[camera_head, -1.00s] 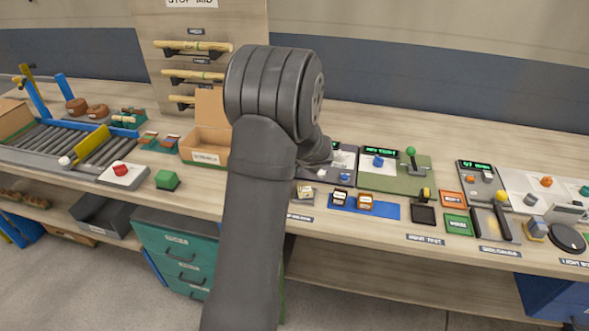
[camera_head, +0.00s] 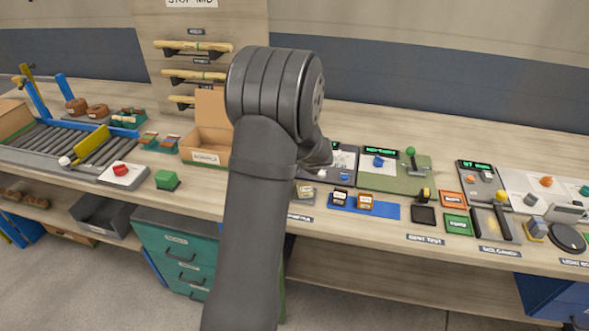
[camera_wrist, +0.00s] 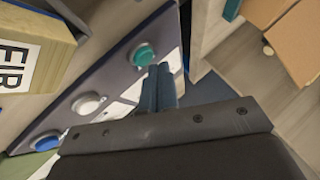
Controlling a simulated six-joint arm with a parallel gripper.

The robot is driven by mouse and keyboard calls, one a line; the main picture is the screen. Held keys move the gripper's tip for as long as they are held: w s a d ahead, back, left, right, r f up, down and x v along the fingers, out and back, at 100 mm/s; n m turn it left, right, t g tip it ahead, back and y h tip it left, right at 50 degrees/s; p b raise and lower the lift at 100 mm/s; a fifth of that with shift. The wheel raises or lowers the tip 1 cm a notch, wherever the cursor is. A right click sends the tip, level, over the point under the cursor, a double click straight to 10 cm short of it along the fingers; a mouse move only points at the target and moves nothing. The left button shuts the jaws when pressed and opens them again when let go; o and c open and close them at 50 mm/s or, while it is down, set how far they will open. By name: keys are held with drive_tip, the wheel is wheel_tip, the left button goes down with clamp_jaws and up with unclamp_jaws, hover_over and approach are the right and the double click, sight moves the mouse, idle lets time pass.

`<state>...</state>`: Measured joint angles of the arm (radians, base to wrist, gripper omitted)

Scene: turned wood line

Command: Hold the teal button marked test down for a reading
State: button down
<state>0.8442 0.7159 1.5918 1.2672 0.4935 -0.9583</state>
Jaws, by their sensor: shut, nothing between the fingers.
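In the wrist view a teal button (camera_wrist: 143,55) sits in a pale collar on a dark grey panel (camera_wrist: 112,72). A white button (camera_wrist: 86,103) and a blue button (camera_wrist: 45,142) lie in line with it. My gripper (camera_wrist: 160,69) is shut and empty, its fingertips just beside the teal button; I cannot tell whether they touch it. No lettering by the button is legible. In the head view my arm hides the gripper and the teal button; a blue button (camera_head: 344,177) shows right of the arm.
A cardboard box (camera_head: 205,147) stands left of my arm. To the right are a green panel with a green-knobbed lever (camera_head: 411,153) and a blue mat (camera_head: 382,211) with small blocks.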

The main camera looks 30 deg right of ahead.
drive_tip(key=shift+f, duration=0.6)
idle(1.3)
drive_tip(key=shift+r, duration=0.1)
idle(1.1)
drive_tip(key=shift+r, duration=0.75)
drive_tip(key=shift+r, duration=2.5)
drive_tip(key=shift+f, duration=0.1)
wheel_tip(320, 180, up, 4)
